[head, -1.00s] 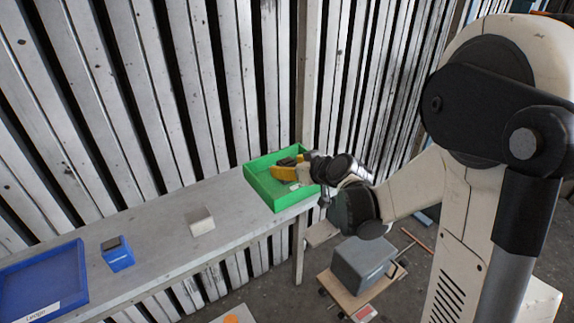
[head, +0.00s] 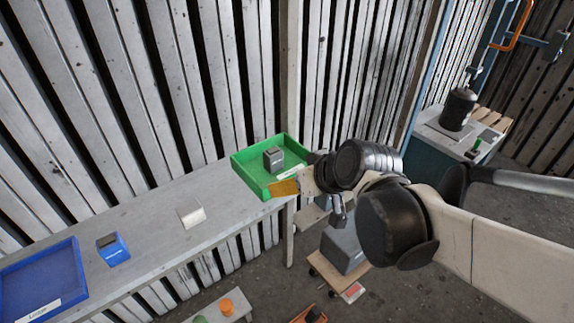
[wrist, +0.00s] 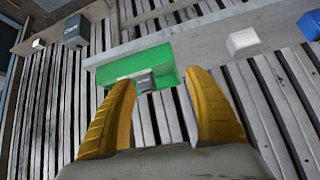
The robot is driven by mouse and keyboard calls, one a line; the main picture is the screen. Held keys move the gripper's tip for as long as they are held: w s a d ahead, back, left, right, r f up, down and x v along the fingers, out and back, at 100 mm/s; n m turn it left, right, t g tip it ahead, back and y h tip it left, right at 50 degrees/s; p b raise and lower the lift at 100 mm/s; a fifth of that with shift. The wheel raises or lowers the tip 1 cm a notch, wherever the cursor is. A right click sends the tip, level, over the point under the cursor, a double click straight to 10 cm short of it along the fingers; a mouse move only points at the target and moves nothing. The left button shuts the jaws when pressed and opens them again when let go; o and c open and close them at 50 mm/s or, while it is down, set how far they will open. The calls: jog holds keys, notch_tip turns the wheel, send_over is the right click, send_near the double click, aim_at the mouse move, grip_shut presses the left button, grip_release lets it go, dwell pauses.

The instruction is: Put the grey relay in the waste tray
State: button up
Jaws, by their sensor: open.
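The grey relay (head: 273,159), a small block with a darker top, sits inside the green tray (head: 241,170) at the right end of the bench. The tray has a white label that I cannot read. In the wrist view the relay (wrist: 145,82) lies against the near wall of the green tray (wrist: 125,67), beyond my fingertips. My gripper (head: 285,188) is at the tray's front right edge, apart from the relay. Its yellow fingers (wrist: 158,80) are spread with nothing between them in the wrist view.
On the bench (head: 150,237) stand a pale block (head: 190,212), a blue block with a dark top (head: 113,249) and a labelled blue tray (head: 40,285) at far left. A slatted wall rises behind. A grey box (head: 342,250) stands low, below my arm.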

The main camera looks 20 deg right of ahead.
jog(key=s+d+m+g+h, duration=0.1)
jog(key=s+m+h, duration=0.1)
jog(key=s, duration=0.7)
jog(key=shift+s+r+g, duration=0.3)
jog(key=shift+r, duration=0.05)
jog(key=shift+c, duration=0.6)
